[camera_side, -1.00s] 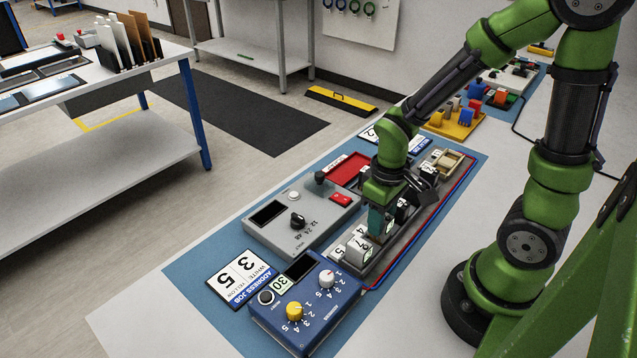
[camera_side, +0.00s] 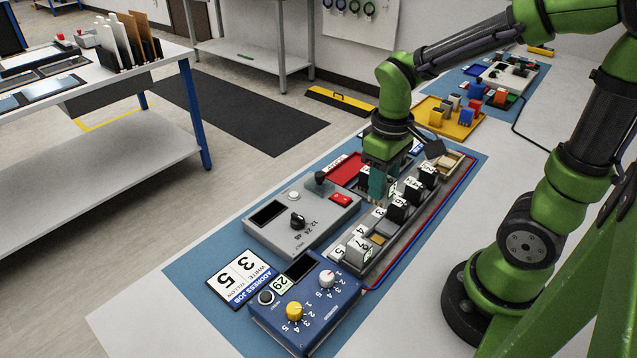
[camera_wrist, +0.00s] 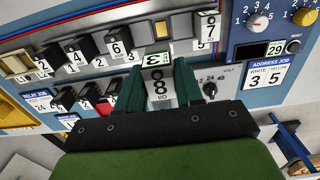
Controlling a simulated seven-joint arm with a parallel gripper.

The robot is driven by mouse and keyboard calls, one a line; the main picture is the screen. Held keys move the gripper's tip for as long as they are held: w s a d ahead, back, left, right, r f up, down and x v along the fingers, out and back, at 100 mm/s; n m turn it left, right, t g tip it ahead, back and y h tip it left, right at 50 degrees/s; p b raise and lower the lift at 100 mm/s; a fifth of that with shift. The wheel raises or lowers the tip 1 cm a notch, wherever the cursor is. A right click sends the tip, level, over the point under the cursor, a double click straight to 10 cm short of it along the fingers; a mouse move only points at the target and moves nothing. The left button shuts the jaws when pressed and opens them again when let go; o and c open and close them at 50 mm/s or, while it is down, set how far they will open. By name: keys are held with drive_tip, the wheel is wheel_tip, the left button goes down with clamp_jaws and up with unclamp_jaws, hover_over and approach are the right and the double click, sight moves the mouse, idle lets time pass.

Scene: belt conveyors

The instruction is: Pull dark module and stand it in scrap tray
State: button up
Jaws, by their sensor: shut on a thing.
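My gripper (camera_side: 380,195) is shut on a module (camera_wrist: 157,84) and holds it above the area between the rail and the grey meter box. A rail (camera_side: 393,246) holds several black modules (camera_side: 413,190) with white number tags and a white module (camera_side: 357,250). A tan bare slot (camera_side: 378,239) lies between the black and white ones. The red tray (camera_side: 345,168) is behind and left of my gripper, partly hidden.
The grey meter box (camera_side: 300,222) with knobs stands left of the rail. A blue box (camera_side: 305,305) with dials and a display reading 29 is in front. An address job card (camera_side: 238,277) lies beside it. A yellow tray (camera_side: 452,118) with blocks stands farther back.

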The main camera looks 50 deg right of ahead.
drive_tip(key=w+d+f, duration=0.2)
drive_tip(key=w+d, duration=1.7)
drive_tip(key=d, duration=0.1)
drive_tip(key=shift+s+a+f, duration=0.1)
drive_tip(key=shift+f, duration=1.9)
drive_tip(key=shift+s+a+f, duration=0.1)
drive_tip(key=shift+f, duration=1.9)
drive_tip(key=shift+f, duration=0.4)
drive_tip(key=o, duration=1.6)
drive_tip(key=shift+r, duration=3.75)
